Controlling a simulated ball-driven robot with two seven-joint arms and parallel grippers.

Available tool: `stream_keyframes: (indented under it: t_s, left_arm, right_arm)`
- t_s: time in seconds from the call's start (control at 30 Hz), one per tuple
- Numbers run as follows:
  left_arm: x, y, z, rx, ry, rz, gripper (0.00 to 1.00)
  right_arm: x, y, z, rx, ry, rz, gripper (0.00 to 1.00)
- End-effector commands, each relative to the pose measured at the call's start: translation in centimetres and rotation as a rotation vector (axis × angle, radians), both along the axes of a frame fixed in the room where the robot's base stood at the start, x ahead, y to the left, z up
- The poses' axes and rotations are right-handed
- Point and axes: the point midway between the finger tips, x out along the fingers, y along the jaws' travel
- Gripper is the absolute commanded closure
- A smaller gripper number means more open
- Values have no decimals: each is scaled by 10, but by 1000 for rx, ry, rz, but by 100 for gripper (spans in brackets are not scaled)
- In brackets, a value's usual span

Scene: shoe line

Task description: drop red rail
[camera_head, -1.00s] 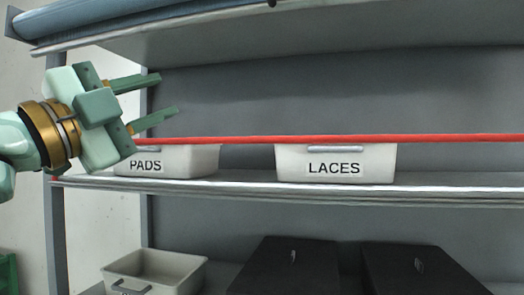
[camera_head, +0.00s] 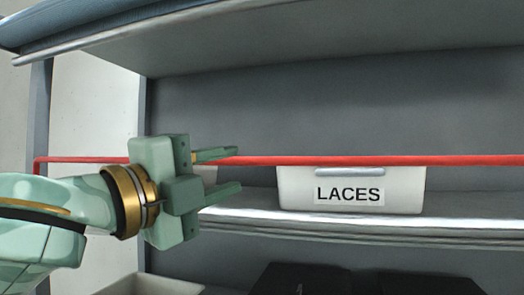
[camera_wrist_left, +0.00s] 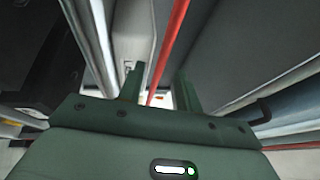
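The red rail (camera_head: 350,160) runs level across the front of the middle shelf in the head view. Its left end bends down near the left post. My left gripper (camera_head: 238,168) is open, its fingers one above the other and pointing right. The upper finger overlaps the rail in the picture. In the left wrist view the rail (camera_wrist_left: 173,42) passes through the gap between the open fingers of the gripper (camera_wrist_left: 160,70); I cannot tell whether they touch it. My right gripper is not in view.
A white bin labelled LACES (camera_head: 410,190) stands on the middle shelf (camera_head: 460,228) behind the rail. Dark boxes (camera_head: 315,280) sit below. The upper shelf (camera_head: 330,35) hangs above.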

Motion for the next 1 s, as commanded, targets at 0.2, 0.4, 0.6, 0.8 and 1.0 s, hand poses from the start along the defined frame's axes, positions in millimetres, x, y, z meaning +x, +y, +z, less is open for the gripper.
stream_keyframes:
  t_s: [0.2, 0.4, 0.6, 0.8, 1.0]
  left_arm:
    - [38, -34, 12, -1, 4, -3, 66]
    - [57, -50, 15, -1, 1, -1, 66]
    - [63, -54, 15, 0, -1, 0, 66]
    - [62, -54, 15, -1, -1, 0, 74]
    - [62, -54, 15, -1, -1, 0, 100]
  right_arm:
    - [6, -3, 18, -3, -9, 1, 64]
    - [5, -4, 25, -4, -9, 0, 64]
    - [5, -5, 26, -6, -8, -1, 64]
    - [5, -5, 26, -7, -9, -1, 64]
    - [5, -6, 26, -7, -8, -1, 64]
